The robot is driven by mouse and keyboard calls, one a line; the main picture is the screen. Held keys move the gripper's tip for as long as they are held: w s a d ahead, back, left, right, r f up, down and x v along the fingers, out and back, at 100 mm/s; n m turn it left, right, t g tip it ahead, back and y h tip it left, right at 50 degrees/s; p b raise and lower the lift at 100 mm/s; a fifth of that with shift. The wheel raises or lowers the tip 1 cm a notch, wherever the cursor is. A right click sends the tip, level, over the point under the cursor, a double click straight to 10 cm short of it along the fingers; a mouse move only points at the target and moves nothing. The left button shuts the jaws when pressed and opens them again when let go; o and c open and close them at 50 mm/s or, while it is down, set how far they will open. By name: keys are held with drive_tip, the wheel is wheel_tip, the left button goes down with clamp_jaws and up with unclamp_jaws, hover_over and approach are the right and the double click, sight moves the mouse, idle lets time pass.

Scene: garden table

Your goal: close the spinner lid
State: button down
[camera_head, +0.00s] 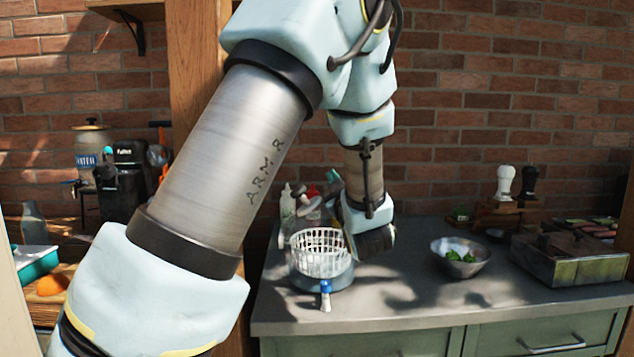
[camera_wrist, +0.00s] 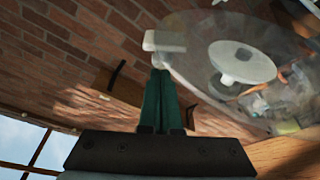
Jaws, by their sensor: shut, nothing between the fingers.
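The salad spinner stands on the grey counter, with a white slatted basket (camera_head: 321,252) in a grey bowl (camera_head: 310,281). A blue and white piece (camera_head: 326,291) is at its front. In the wrist view the clear spinner lid (camera_wrist: 205,35) is raised and tilted, with a white round knob (camera_wrist: 243,62) and a white tab (camera_wrist: 165,41) at its edge. The basket's top is uncovered. My gripper (camera_wrist: 160,75) is shut and empty, its green fingertips close to the tab; I cannot tell whether they touch. In the head view my gripper (camera_head: 372,240) is just right of the basket, fingers hidden.
A metal bowl with green leaves (camera_head: 461,257) stands to the right on the counter (camera_head: 430,300). A metal box (camera_head: 568,262) is farther right. Bottles (camera_head: 287,208) stand behind the spinner, near the brick wall. The counter's front middle is clear.

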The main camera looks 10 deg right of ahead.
drive_tip(key=d+f+m+h+b, duration=0.1)
drive_tip(key=d+f+m+b, duration=0.1)
drive_tip(key=f, duration=0.1)
drive_tip(key=d+f+m+h+b, duration=0.1)
drive_tip(key=d+f+m+b, duration=0.1)
drive_tip(key=f+m+b, duration=0.1)
drive_tip(key=s+d+f+m+h+b, duration=0.1)
drive_tip(key=d+f+m+b, duration=0.1)
drive_tip(key=f+m, duration=0.1)
drive_tip(key=shift+f, duration=0.3)
drive_tip(key=shift+s+d+f+b, duration=0.1)
drive_tip(key=shift+d+f+b, duration=0.15)
drive_tip(key=shift+f+b, duration=0.65)
